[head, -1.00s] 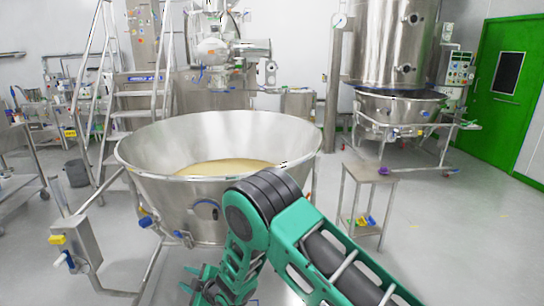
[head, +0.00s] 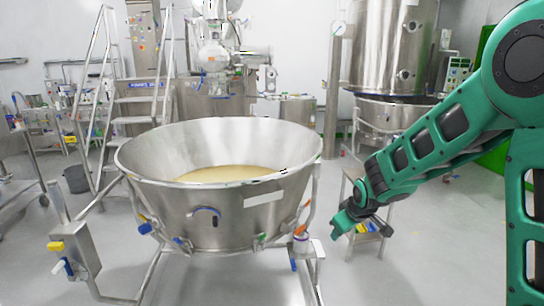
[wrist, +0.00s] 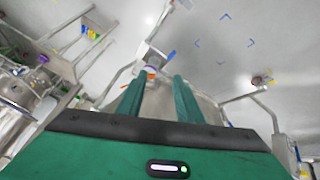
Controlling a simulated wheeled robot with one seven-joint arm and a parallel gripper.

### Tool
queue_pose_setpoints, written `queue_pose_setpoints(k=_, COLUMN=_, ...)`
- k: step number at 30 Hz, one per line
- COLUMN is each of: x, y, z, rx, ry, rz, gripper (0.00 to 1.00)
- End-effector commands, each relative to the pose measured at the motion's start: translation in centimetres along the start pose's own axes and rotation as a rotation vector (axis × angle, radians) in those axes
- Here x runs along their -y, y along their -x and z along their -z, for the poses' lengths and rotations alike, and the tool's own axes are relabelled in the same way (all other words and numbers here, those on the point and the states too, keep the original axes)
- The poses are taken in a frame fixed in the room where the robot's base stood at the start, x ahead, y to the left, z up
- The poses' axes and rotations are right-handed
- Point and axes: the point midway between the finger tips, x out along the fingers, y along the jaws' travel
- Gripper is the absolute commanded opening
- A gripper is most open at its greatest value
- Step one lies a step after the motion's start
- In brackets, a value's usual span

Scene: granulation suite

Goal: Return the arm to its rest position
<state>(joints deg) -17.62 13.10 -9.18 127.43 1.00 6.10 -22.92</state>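My green arm reaches in from the right edge of the head view, with its elbow high at the upper right. The forearm slopes down to the left. My gripper (head: 344,222) hangs at its end, to the right of the big steel bowl and apart from it in the picture. In the wrist view my gripper (wrist: 158,84) shows two green fingers spread apart. Nothing is held between them; floor and steel parts show beyond.
A wide steel bowl (head: 240,205) with beige powder (head: 225,174) stands on a wheeled frame at centre. A small steel table (head: 352,172) is partly hidden behind my forearm. Steps (head: 137,112) stand at left, a steel processor (head: 395,45) behind.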

Motion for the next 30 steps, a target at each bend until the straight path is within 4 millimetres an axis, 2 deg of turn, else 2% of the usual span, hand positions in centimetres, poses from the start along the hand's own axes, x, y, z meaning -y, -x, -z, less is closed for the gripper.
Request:
queue_pose_setpoints(k=1, x=-1.9, y=2.0, z=-2.0, rx=0.034, ry=-0.061, rz=-0.012, gripper=0.33)
queue_pose_setpoints(k=6, x=-5.5, y=7.9, z=-9.4, rx=0.168, ry=-0.265, rz=-0.033, gripper=0.33)
queue_pose_setpoints(k=9, x=-6.6, y=11.5, z=-13.9, rx=0.243, ry=-0.389, rz=-0.043, gripper=0.33)
queue_pose_setpoints(k=12, x=-6.9, y=15.1, z=-18.3, rx=0.314, ry=-0.516, rz=-0.049, gripper=0.33)
queue_pose_setpoints(k=17, x=-5.8, y=20.6, z=-25.1, rx=0.423, ry=-0.722, rz=-0.052, gripper=0.33)
queue_pose_setpoints(k=21, x=-3.6, y=24.6, z=-30.1, rx=0.508, ry=-0.890, rz=-0.047, gripper=0.33)
queue_pose_setpoints(k=24, x=-1.9, y=26.8, z=-32.6, rx=0.556, ry=-0.984, rz=-0.041, gripper=0.33)
queue_pose_setpoints(k=30, x=-0.1, y=28.7, z=-34.9, rx=0.605, ry=-1.076, rz=-0.031, gripper=0.33)
